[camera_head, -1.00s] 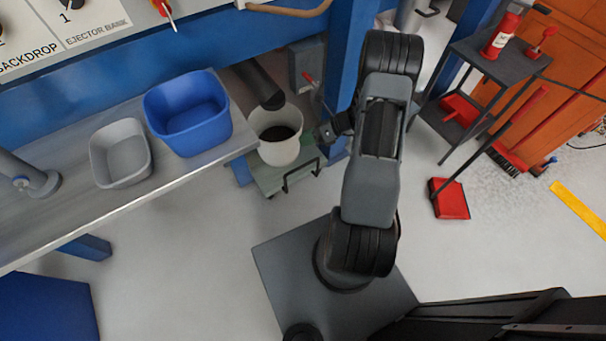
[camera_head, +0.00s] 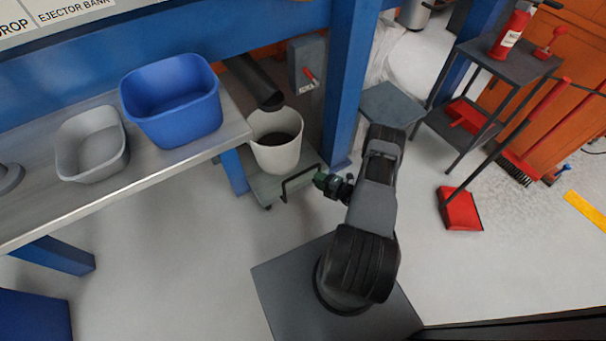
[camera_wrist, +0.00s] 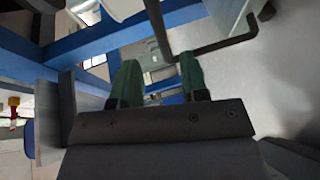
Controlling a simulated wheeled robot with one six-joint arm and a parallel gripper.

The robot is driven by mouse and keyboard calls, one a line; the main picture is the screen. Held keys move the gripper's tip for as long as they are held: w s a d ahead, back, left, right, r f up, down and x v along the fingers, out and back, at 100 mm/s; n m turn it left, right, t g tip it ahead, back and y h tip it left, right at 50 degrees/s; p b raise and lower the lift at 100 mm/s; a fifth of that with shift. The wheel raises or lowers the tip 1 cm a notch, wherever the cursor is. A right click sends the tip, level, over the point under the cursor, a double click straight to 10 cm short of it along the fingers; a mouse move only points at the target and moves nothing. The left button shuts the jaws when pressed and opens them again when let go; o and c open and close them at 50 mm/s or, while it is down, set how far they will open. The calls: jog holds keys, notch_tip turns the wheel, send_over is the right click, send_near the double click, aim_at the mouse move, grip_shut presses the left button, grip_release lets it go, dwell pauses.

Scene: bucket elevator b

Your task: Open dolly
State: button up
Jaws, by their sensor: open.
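The dolly (camera_head: 268,188) is a low grey-green platform on small wheels, with a black bar handle (camera_head: 299,178) at its front right. It stands on the floor under the bench end and bears a white bucket (camera_head: 275,155) with dark contents. My gripper (camera_head: 320,180) is just right of the handle, its green fingers pointing left toward it. In the wrist view the two green fingers (camera_wrist: 160,80) are apart. The black handle (camera_wrist: 222,45) shows just beyond the fingertips, with one bar running up between them. I cannot tell whether they touch it.
A blue post (camera_head: 347,100) stands behind the dolly, with a grey lever box (camera_head: 307,65) beside it. A dark chute (camera_head: 252,82) ends above the bucket. The bench (camera_head: 190,155) carries blue and grey tubs. The floor in front is clear.

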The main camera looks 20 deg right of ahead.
aim_at(303, 172)
jog(key=b+x, duration=0.1)
jog(key=x, duration=0.7)
jog(key=shift+w+a, duration=0.2)
jog(key=shift+c, duration=0.3)
grip_shut()
